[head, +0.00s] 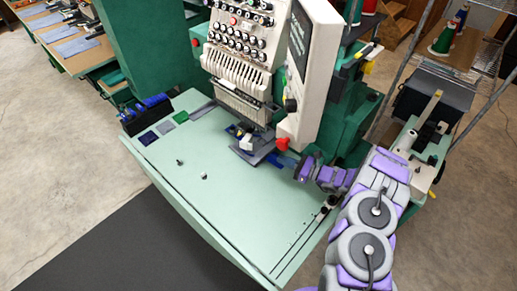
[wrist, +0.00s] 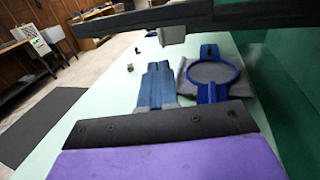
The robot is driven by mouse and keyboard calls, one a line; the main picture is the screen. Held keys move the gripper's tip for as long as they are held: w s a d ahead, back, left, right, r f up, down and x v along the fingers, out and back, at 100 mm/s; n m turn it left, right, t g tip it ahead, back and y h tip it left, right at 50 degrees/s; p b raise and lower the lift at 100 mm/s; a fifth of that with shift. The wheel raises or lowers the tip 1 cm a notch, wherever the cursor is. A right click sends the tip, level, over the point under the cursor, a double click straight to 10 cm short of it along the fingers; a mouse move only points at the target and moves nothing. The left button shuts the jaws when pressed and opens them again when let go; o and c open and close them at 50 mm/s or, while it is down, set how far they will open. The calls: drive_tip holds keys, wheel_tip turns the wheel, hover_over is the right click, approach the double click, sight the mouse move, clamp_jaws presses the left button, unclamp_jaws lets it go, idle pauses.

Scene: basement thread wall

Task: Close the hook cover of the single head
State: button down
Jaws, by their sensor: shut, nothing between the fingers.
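The single head (head: 240,45) is a cream needle head with rows of dark knobs, standing over the pale green table. My gripper (head: 301,170) is low over the table, just right of this lower arm, shut and empty.
The green table (head: 190,190) is mostly clear, with two small metal pegs (head: 204,177) on it. A black rack of blue items (head: 148,112) stands at its left edge. A red part (head: 282,144) hangs beside the head, near my gripper. Wire shelving (head: 485,60) stands right.

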drive_tip(key=b, duration=0.2)
approach(249, 142)
drive_tip(key=a+f, duration=0.1)
drive_tip(key=a, duration=0.4)
drive_tip(key=shift+w+d, duration=0.2)
drive_tip(key=shift+w, duration=0.3)
drive_tip(key=shift+a, duration=0.1)
